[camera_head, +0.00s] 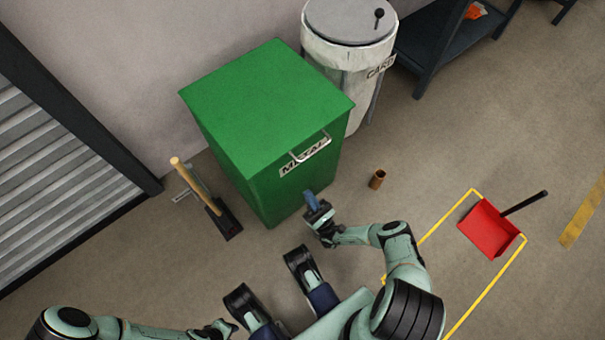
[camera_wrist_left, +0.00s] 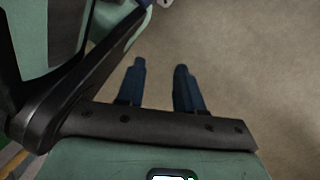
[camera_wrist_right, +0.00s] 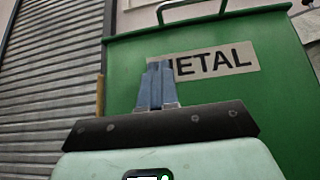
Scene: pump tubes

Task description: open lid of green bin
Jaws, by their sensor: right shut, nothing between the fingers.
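The green bin (camera_head: 265,110) stands against the wall in the head view, with its flat lid (camera_head: 262,95) closed. A METAL label (camera_head: 290,167) and a metal handle (camera_head: 312,150) are on its front near the top. My left gripper (camera_wrist_left: 160,75) is open and empty, low at the left, away from the bin.
A grey-white bin (camera_head: 345,60) with a lid stands right behind the green bin. A small brown cup (camera_head: 377,179) and a red dustpan (camera_head: 490,228) are on the floor at the right. A shutter (camera_head: 50,150) is at the left.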

